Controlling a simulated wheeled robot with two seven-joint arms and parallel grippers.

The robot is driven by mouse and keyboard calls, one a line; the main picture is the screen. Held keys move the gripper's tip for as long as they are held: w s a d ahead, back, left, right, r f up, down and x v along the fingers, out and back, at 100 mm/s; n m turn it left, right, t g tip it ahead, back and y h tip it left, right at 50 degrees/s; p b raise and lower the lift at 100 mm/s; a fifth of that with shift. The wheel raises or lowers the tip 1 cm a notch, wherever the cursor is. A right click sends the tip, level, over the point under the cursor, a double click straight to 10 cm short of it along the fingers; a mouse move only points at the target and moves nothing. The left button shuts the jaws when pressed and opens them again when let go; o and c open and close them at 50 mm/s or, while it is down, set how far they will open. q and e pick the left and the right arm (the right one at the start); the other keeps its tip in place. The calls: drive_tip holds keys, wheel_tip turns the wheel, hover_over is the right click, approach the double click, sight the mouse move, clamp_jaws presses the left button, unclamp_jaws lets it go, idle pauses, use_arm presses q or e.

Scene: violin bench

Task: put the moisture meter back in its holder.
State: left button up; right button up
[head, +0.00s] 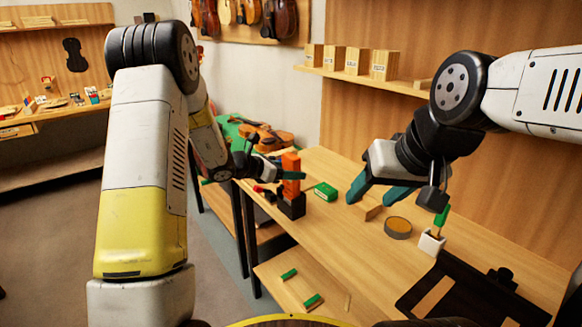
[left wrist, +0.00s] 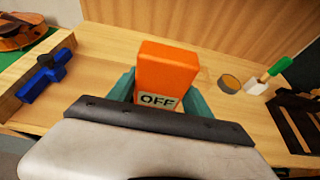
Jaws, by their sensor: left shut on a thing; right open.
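The orange moisture meter (head: 291,161) stands upright at the left end of the bench, its lower end at the black holder (head: 292,208). I cannot tell how far it sits inside the holder. My left gripper (head: 291,175) is shut on the meter, with its teal fingers on either side. In the left wrist view the meter (left wrist: 168,70) shows a label reading OFF, and the holder is hidden below it. My right gripper (head: 376,191) is open and empty above the bench, to the right of the meter.
A round tin (head: 397,228) and a white pot with a green-handled tool (head: 432,242) stand further right. A blue clamp (left wrist: 45,76) and a violin (left wrist: 18,32) are at the left.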

use_arm(q)
drive_tip(key=shift+f, duration=0.75)
drive_tip(key=o, duration=1.7)
drive_tip(key=v, duration=0.7)
drive_tip(key=s+d+r+m+g+y, duration=0.1)
drive_tip(key=s+r+m+g, duration=0.1)
drive_tip(key=s+r+m, duration=0.6)
drive_tip(key=s+d+r+m+g, duration=0.1)
drive_tip(key=s+r+m+g, duration=0.3)
drive_tip(key=s, duration=0.6)
drive_tip(key=s+a+r+m+t+y, duration=0.2)
drive_tip(key=s+a+m+t+y, duration=0.2)
drive_tip(key=s+a+m+y, duration=0.3)
drive_tip(key=s+a+m, duration=0.3)
drive_tip(key=s+m, duration=0.3)
drive_tip(key=s, duration=0.1)
drive_tip(key=shift+a+m+y, duration=0.3)
drive_tip(key=shift+a+m, duration=0.1)
